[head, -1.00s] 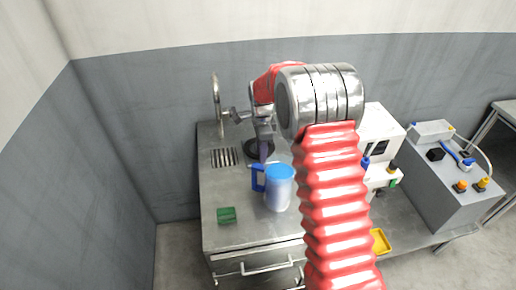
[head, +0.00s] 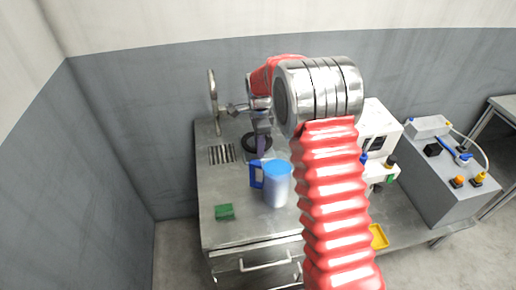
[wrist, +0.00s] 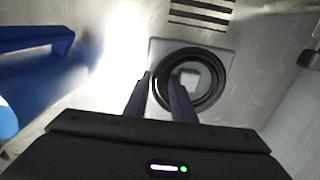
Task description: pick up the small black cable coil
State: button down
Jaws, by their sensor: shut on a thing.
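The small black cable coil (head: 247,146) lies toward the back of the metal bench, partly hidden behind my gripper (head: 262,152) in the head view. In the wrist view the coil (wrist: 224,82) is a black ring over a pale square plate (wrist: 158,46). My gripper (wrist: 160,84) is shut on the coil's left side there, with one finger outside the ring and the other inside it. I cannot tell whether the coil is clear of the plate.
A blue-lidded jug (head: 278,185) stands close in front of the coil, its handle side also near in the wrist view (wrist: 30,38). A white device (head: 378,130) stands right.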

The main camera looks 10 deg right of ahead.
notch_tip(320, 180, up, 17)
jog(key=shift+f, duration=0.15)
jog(key=shift+s, duration=0.1)
dwell(0.7)
